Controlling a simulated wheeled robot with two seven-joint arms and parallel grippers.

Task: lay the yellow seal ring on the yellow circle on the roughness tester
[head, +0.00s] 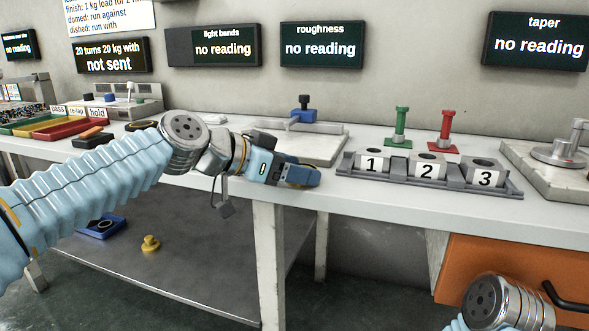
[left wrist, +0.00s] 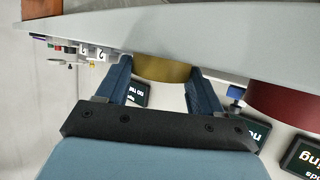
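In the left wrist view, which is upside down, a yellow curved band (left wrist: 162,68) shows between my left fingertips; it looks like the side of the yellow seal ring, against the pale table edge. My left gripper (left wrist: 160,75) has its fingers spread, one at each side of the band; I see no clear grip on it. In the head view, the left gripper (head: 312,178) is low at the table's front edge and hides the ring. The roughness tester (head: 325,148) is the pale plate with a blue post behind it. Its yellow circle is not visible. My right gripper is outside the frames.
A red curved piece (left wrist: 285,102) is beside the yellow one. A grey rack (head: 430,185) with blocks 1, 2 and 3 stands right of the gripper. Green (head: 400,128) and red (head: 445,132) posts stand behind it. Coloured trays (head: 62,128) are at far left.

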